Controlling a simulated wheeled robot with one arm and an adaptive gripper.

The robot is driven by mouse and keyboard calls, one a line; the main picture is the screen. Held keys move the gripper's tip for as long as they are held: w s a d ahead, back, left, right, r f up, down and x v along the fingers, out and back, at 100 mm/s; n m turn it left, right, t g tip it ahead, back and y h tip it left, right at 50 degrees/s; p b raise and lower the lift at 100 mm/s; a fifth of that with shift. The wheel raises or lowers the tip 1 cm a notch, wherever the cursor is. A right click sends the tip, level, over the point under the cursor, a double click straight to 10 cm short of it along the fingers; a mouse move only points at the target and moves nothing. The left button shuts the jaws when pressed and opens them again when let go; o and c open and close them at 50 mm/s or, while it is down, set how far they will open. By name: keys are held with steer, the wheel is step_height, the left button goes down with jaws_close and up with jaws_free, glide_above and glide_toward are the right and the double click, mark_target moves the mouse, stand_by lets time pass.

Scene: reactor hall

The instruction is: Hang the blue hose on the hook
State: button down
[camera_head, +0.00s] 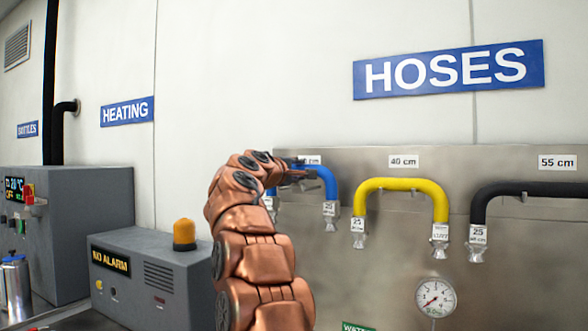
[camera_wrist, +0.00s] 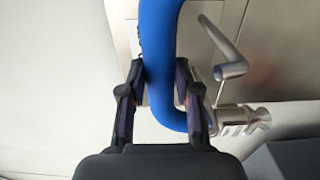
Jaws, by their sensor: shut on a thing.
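The blue hose (camera_head: 326,183) is an upside-down U with metal end fittings, in front of the steel panel under the leftmost length label. My gripper (camera_head: 299,174) is shut on its upper bend, partly hiding it. In the wrist view the blue hose (camera_wrist: 161,45) passes between both fingers of my gripper (camera_wrist: 163,78). A bent metal rod, the hook (camera_wrist: 231,70), shows just right of the hose there. Its rounded end is free, and the hose appears beside it. I cannot tell whether they touch. In the head view this hook is hidden behind my arm.
A yellow hose (camera_head: 402,185) and a black hose (camera_head: 535,189) hang to the right on the steel panel (camera_head: 360,266). A pressure gauge (camera_head: 436,297) sits below. A grey alarm box (camera_head: 160,277) with an orange lamp (camera_head: 184,235) stands left of my arm.

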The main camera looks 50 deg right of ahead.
steer(key=shift+f+b, duration=1.3)
steer(key=shift+b, duration=0.05)
steer(key=shift+f, duration=0.1)
steer(key=c, duration=0.7)
jaws_free()
steer(key=shift+c, duration=0.2)
steer(key=shift+a, duration=0.1)
steer(key=r+p+v, duration=0.1)
steer(key=v, duration=1)
steer(key=r+p+v, duration=0.1)
steer(key=r+v, duration=0.1)
steer(key=v, duration=1)
steer(key=shift+r+p, duration=0.3)
